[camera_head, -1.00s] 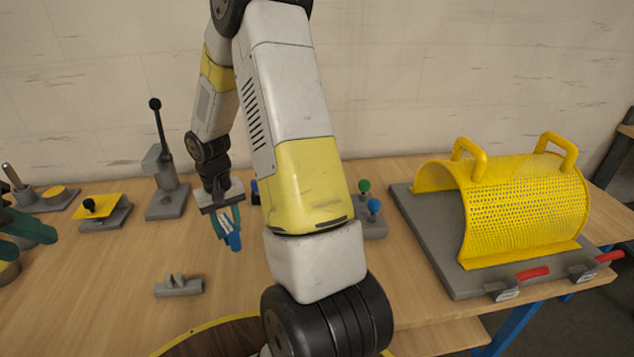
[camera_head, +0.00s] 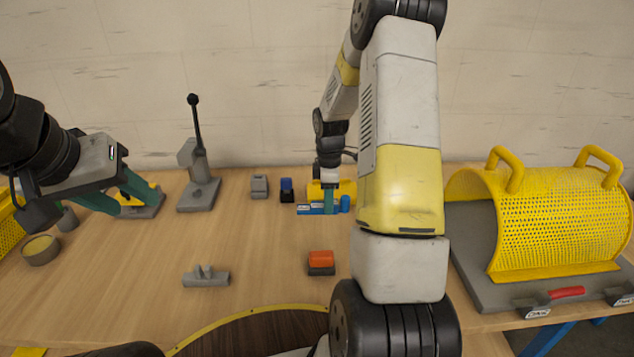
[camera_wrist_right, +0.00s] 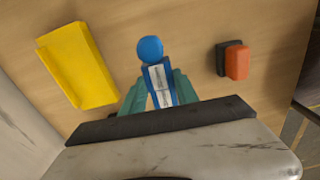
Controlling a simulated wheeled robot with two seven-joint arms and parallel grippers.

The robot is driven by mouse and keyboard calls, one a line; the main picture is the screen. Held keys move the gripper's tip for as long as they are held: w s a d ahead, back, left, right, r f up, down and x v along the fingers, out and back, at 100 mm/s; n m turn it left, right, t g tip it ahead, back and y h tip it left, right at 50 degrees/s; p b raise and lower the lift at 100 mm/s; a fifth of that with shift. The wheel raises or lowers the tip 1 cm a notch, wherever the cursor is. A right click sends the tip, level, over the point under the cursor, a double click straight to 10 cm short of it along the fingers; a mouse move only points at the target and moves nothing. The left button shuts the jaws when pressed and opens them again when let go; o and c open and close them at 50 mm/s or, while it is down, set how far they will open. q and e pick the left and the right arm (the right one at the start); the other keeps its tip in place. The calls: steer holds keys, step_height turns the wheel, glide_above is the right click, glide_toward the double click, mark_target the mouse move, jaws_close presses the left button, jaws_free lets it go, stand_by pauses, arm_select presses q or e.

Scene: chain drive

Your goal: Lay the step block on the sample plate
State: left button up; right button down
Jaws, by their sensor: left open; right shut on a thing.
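My right gripper (camera_head: 329,198) is shut on a blue piece (camera_head: 308,209) with white labels and a round blue end. In the right wrist view the blue piece (camera_wrist_right: 159,88) sits between the green fingers (camera_wrist_right: 158,95). I cannot tell if it touches the table. A grey block with stepped upright parts (camera_head: 207,278) lies at the table's front left; I cannot tell for sure which thing is the step block. My left gripper (camera_head: 138,205) is open at a grey base with a yellow plate (camera_head: 152,198), partly hidden by the fingers, perhaps the sample plate.
A yellow tray-like piece (camera_wrist_right: 80,65) lies beside the right gripper. An orange and dark block (camera_head: 320,261) stands in front. A lever press (camera_head: 197,185), a small grey block (camera_head: 259,186) and a blue-topped block (camera_head: 286,189) stand behind. A yellow mesh guard (camera_head: 555,220) fills the right.

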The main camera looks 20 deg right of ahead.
steer(key=shift+w+d, duration=0.25)
glide_above(337, 192)
steer(key=shift+s+a+f, duration=0.1)
steer(key=shift+f, duration=2.35)
steer(key=shift+f+n, duration=0.15)
steer(key=shift+n, duration=0.15)
steer(key=c, duration=0.9)
jaws_free()
